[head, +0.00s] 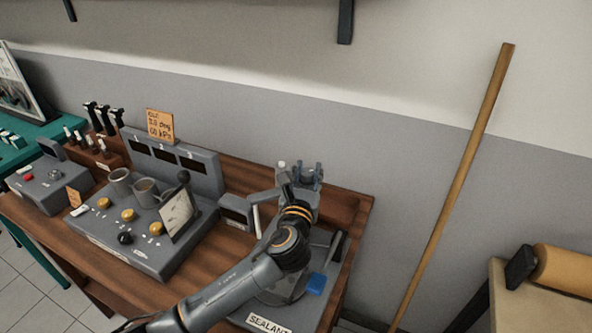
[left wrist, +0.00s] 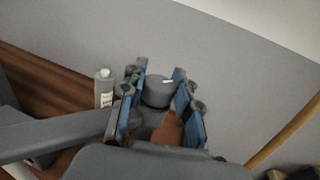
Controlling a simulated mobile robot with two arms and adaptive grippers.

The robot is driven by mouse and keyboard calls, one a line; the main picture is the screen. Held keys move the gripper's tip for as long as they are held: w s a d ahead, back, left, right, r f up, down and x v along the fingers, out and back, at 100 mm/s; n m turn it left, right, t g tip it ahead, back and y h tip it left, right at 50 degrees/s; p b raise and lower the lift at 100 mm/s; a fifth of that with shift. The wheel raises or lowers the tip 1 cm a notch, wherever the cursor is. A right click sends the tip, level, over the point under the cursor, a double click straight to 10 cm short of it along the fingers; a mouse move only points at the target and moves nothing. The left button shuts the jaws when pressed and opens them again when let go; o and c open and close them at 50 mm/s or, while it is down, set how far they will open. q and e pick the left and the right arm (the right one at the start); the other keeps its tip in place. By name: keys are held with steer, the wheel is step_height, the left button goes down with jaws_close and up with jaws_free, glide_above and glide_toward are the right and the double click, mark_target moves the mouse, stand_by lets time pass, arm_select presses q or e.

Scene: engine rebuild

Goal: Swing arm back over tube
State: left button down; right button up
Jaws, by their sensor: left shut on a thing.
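My left gripper (head: 306,170) is at the back right of the bench, above the sealant station (head: 270,324). It is shut on a grey round knob (left wrist: 158,92), seen between the blue-padded fingers in the left wrist view. A brownish piece (left wrist: 168,132) shows below the knob. A pale thin bar (head: 265,195), perhaps the swing arm, runs toward the gripper. A wide grey bar (left wrist: 55,137) comes in from the left in the left wrist view; I cannot tell whether it joins the knob. I cannot make out the tube. My right gripper is not in view.
A grey bottle with a white cap (left wrist: 104,88) stands just left of the gripper. A control panel with knobs and two mugs (head: 145,192) is left on the bench (head: 352,207). A wooden pole (head: 455,190) leans on the wall at right. A blue piece (head: 317,285) lies at the station.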

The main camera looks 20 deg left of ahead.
arm_select(q)
steer(key=n+g+y, duration=0.1)
steer(key=n+y, duration=0.2)
steer(key=y, duration=0.1)
steer(key=shift+d+p, duration=0.1)
steer(key=shift+p, duration=0.25)
steer(key=shift+n+g+y, duration=0.3)
steer(key=shift+n+y, duration=0.1)
steer(key=shift+y, duration=0.4)
steer(key=n+g+y, duration=0.3)
steer(key=y, duration=0.1)
steer(key=shift+n+y, duration=0.3)
steer(key=shift+n+g+y, duration=0.6)
steer(key=shift+g+y, duration=0.1)
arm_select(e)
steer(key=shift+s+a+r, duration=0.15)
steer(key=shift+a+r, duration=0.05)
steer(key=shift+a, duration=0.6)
arm_select(q)
steer(key=c, duration=1.1)
jaws_free()
steer(key=shift+o, duration=0.8)
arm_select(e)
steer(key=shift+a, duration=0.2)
